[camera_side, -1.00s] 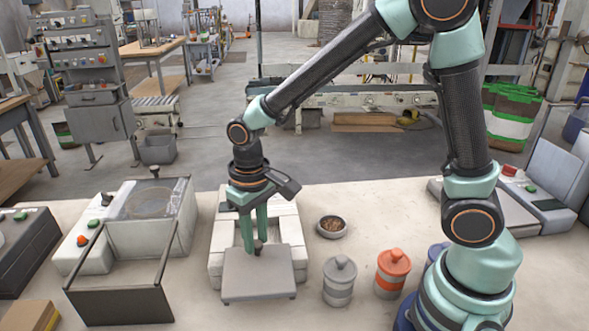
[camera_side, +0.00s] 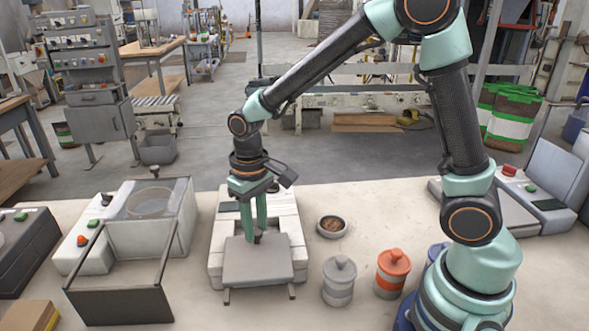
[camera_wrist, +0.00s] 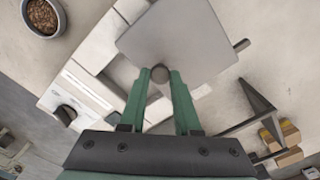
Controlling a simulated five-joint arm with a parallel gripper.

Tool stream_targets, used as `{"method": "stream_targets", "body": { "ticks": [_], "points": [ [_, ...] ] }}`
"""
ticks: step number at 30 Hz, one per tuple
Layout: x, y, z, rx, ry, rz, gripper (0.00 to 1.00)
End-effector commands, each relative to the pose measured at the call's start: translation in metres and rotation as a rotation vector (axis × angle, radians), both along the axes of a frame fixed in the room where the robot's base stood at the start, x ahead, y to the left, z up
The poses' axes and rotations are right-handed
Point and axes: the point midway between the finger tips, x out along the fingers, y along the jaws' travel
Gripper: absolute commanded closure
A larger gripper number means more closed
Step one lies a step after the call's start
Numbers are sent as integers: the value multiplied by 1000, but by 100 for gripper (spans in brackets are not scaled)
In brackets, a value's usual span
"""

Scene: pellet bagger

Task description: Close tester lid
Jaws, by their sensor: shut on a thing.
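The tester (camera_side: 215,262) is a low white box on the bench in the middle of the side view; its white body with a dark knob also shows in the wrist view (camera_wrist: 85,97). Its lid (camera_side: 258,270) is a flat grey plate lying level over the front part of the tester, with two rail ends sticking out in front. The lid also fills the top middle of the wrist view (camera_wrist: 182,35). My gripper (camera_side: 254,238) points down with its green fingers shut on the small dark lid knob (camera_wrist: 160,74). The opening behind the lid is partly hidden by my fingers.
A bowl of brown pellets (camera_side: 331,227) stands right of the tester. Grey (camera_side: 339,284) and orange (camera_side: 392,274) canisters stand front right. A machine with a clear cover (camera_side: 148,222) and a dark-framed panel (camera_side: 120,304) stand to the left.

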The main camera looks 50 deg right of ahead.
Motion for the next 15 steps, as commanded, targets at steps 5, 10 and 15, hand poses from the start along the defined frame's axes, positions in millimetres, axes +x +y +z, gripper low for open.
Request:
{"method": "stream_targets", "body": {
  "ticks": [5, 10, 15],
  "points": [
    [39, -37, 1, 1, -7, -7, 100],
    [58, -57, 1, 1, -8, -3, 100],
    [64, -63, 2, 1, -9, -2, 100]
  ]
}}
